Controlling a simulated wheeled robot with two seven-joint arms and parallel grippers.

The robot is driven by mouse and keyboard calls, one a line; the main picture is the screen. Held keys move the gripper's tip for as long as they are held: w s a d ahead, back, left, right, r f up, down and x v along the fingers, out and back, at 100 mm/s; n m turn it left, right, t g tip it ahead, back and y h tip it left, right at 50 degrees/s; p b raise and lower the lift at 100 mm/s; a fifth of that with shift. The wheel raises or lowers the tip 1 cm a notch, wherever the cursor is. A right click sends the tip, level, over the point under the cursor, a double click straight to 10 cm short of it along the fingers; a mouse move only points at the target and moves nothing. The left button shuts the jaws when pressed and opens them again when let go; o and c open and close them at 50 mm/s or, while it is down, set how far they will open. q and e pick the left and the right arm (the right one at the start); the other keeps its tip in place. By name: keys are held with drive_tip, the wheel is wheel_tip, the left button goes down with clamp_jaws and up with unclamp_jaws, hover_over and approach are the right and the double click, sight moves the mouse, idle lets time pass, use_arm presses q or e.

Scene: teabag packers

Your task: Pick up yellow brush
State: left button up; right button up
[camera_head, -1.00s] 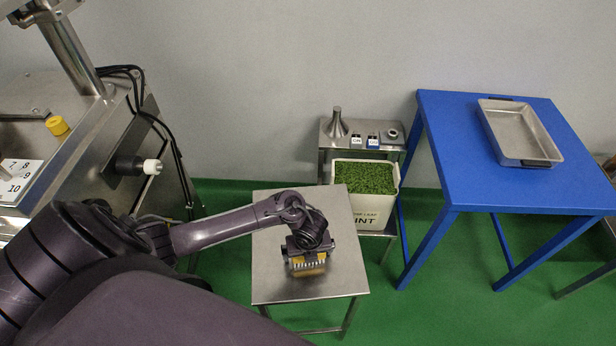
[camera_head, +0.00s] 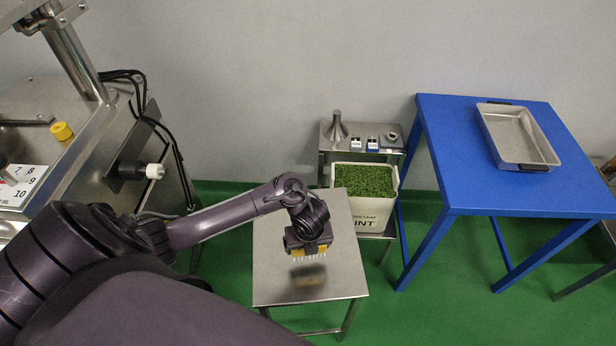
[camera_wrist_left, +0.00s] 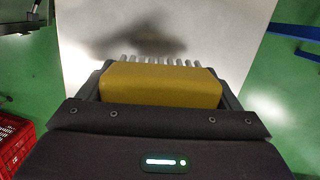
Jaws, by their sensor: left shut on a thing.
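The yellow brush (camera_head: 308,253) has a yellow block body and a row of pale bristles. My left gripper (camera_head: 309,247) is shut on it and holds it above the small steel table (camera_head: 272,231). The bristles point down and a dark shadow or reflection lies on the table below them. In the left wrist view the brush (camera_wrist_left: 160,86) fills the space between the fingers of the left gripper (camera_wrist_left: 160,92), with the bristle tips beyond it over the table (camera_wrist_left: 215,25). My right gripper is not in view.
Behind the table stands a white bin of green leaves (camera_head: 363,182) beside a small steel stand (camera_head: 340,147). A blue table (camera_head: 460,150) with a metal tray (camera_head: 531,161) is at the right. A steel machine (camera_head: 85,150) is at the left. A red crate (camera_wrist_left: 14,145) shows in the wrist view.

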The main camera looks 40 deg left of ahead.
use_arm(q)
wheel_tip(320, 180, up, 13)
drive_tip(key=p, duration=0.7)
drive_tip(key=shift+f, duration=0.1)
drive_tip(key=shift+r+p, duration=0.35)
drive_tip(key=shift+r, duration=0.05)
